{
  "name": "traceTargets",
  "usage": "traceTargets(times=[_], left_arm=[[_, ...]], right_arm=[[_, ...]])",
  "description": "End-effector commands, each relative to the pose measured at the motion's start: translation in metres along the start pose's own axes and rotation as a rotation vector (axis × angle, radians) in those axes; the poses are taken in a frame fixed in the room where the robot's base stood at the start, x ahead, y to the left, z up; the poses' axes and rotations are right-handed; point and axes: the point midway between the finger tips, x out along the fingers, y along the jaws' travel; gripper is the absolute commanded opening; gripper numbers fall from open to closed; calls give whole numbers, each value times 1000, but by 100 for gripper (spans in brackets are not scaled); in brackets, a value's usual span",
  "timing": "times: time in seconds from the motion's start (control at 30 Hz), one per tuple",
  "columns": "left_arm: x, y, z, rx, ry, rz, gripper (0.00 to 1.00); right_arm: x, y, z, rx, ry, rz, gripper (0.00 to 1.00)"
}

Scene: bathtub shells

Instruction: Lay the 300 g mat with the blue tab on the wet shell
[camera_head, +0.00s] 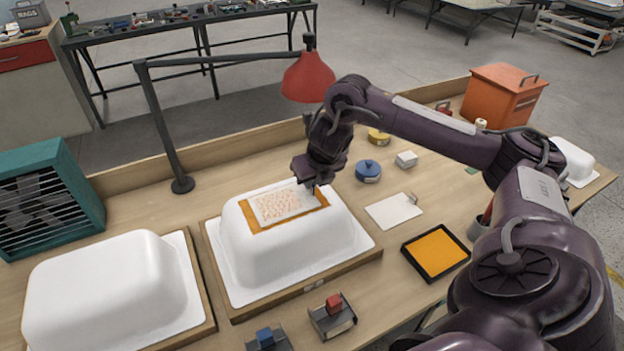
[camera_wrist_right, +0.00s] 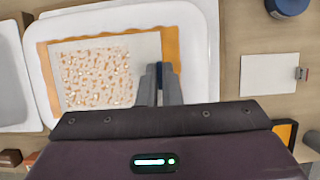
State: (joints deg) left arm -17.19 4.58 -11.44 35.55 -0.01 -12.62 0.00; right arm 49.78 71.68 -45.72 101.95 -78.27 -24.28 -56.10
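The wet shell (camera_head: 250,262) is the middle white tub form, bottom up, with an orange wet patch (camera_head: 318,205) on top. The pale mat (camera_head: 280,203) lies over the patch, orange speckles showing through; orange shows around its edges. The mat also shows in the right wrist view (camera_wrist_right: 95,75). My right gripper (camera_head: 312,188) is at the mat's right edge. In the wrist view its fingers (camera_wrist_right: 166,78) are close together with the blue tab (camera_wrist_right: 159,72) between them. My left gripper is out of view.
Another white shell (camera_head: 105,285) stands at left. A red lamp (camera_head: 308,78) hangs behind the middle shell. A black tray with orange inside (camera_head: 436,252), a white sheet (camera_head: 393,210) and a blue round container (camera_head: 367,170) are at right. Red-topped (camera_head: 333,308) and blue-topped (camera_head: 265,338) blocks stand in front.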

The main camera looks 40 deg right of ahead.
Motion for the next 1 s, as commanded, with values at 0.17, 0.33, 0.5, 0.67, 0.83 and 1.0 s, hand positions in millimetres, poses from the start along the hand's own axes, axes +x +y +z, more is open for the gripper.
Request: traceTargets(times=[0.17,0.33,0.5,0.67,0.83,1.0], left_arm=[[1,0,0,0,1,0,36],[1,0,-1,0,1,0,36],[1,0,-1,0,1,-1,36],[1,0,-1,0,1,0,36],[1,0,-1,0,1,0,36],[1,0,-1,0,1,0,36]], right_arm=[[2,0,-1,0,1,0,0],[3,0,-2,-1,2,0,0],[3,0,-2,-1,2,0,9],[3,0,-2,-1,2,0,30],[3,0,-1,-1,1,0,30],[3,0,-1,0,1,0,49]])
